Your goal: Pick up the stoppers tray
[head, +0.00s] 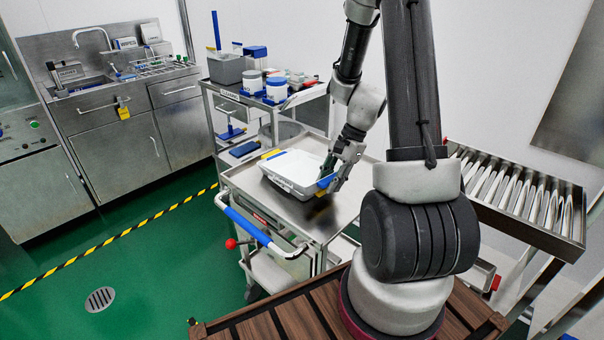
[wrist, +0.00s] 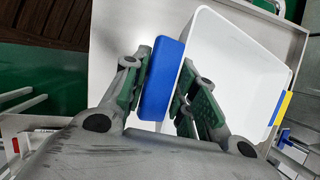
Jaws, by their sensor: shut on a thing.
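The stoppers tray (head: 292,172) is a white, shallow, open tray over the steel top of a cart. It has a blue grip at its near right end and a yellow mark at its far end. My gripper (head: 330,173) is at the blue-grip end, reaching down from above. In the wrist view the blue grip (wrist: 163,78) lies between the green-padded fingers of my gripper (wrist: 165,82), which are shut on it. The tray's white inside (wrist: 235,75) looks empty where it shows.
The steel cart (head: 325,222) has a blue-and-white push handle (head: 258,228) and a red knob at its left. A shelf cart with containers (head: 275,88) stands behind. A roller conveyor (head: 525,195) is at the right. Green floor lies open to the left.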

